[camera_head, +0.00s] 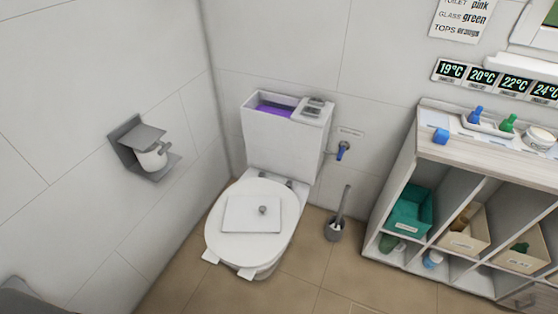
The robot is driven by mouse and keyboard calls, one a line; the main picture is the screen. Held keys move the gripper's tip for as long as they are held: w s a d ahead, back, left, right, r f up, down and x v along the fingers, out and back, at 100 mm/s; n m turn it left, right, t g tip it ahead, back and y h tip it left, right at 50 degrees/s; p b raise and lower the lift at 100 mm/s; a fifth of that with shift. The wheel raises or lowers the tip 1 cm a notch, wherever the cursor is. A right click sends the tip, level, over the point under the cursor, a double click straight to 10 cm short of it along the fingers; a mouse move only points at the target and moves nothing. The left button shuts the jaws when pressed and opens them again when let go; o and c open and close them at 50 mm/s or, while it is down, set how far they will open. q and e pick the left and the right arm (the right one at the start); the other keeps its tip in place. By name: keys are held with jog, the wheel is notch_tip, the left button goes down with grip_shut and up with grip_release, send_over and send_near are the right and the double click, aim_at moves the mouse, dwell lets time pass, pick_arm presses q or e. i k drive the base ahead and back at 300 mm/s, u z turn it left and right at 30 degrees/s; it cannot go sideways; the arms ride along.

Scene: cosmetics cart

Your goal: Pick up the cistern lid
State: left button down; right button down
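A flat white square plate with a small grey knob, which looks like the cistern lid (240,214), lies on the closed white toilet seat cover (238,246). The white cistern (283,145) stands upright behind it against the wall. The cistern top is open on its left side and shows purple inside (273,108). Grey flush buttons (315,105) sit on the right part of its top. Neither of my grippers can be made out in the head view.
A grey paper holder (146,147) is on the left wall. A toilet brush (337,216) stands on the floor right of the toilet. A shelf unit (467,152) with bins and bottles stands at the right. The tiled floor (300,270) in front is mostly clear.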

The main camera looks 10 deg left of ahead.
aim_at(242, 214)
jog(key=z, duration=2.35)
jog(key=i, duration=1.8)
jog(key=u, duration=3.15)
